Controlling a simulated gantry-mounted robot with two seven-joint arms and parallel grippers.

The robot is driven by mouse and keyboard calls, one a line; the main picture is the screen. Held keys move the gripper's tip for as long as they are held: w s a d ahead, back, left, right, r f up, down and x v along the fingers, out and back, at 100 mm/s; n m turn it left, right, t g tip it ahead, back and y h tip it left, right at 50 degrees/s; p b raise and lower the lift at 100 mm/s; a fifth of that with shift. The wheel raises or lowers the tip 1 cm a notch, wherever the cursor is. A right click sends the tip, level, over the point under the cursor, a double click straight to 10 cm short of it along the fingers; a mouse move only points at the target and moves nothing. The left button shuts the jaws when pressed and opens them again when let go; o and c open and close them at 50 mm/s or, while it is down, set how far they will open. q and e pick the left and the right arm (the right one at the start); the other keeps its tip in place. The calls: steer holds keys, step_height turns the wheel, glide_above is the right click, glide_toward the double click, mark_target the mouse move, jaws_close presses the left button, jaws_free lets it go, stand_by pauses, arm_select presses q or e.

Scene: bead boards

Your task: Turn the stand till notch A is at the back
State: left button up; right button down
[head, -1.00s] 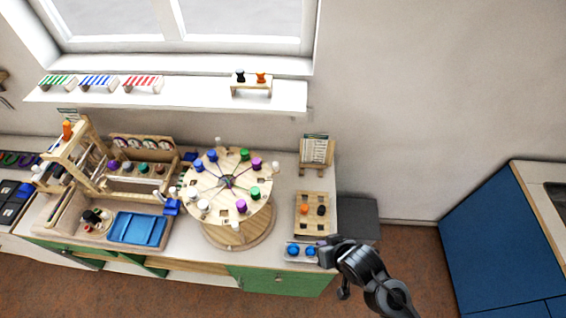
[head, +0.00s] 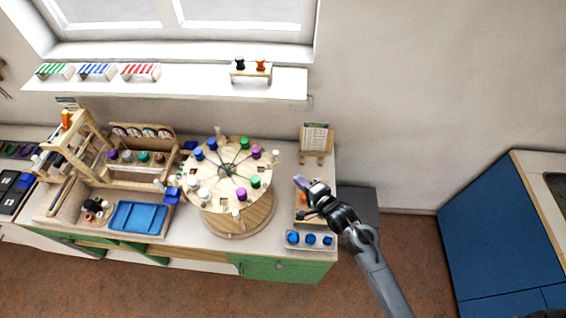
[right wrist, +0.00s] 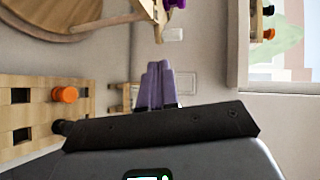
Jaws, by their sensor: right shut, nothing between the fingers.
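The stand is a round wooden disc (head: 228,172) on a wooden base (head: 250,215), left of centre in the head view. White, blue, green and purple bobbins stand on it, and pale pegs stick out around its rim. I cannot make out which notch is A. My right gripper (head: 304,184) is shut and empty, to the right of the disc and apart from it, above the board with the orange bobbin. In the right wrist view its purple fingertips (right wrist: 158,82) are together, and part of the round stand (right wrist: 60,18) shows at upper left. My left gripper is not in view.
A card stand (head: 315,140) is behind my right gripper. A tray of blue bobbins (head: 310,240) lies at the table's front. The board with an orange bobbin (right wrist: 65,95) is beside the gripper. A wooden frame (head: 85,150) and blue tray (head: 138,216) stand to the left.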

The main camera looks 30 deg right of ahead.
steer(key=p, duration=0.1)
glide_toward(277, 159)
steer(key=x, duration=0.4)
steer(key=shift+w+f, duration=0.2)
steer(key=shift+w, duration=0.15)
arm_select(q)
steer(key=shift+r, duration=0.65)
arm_select(e)
steer(key=shift+w, duration=0.8)
steer(key=shift+f, duration=0.1)
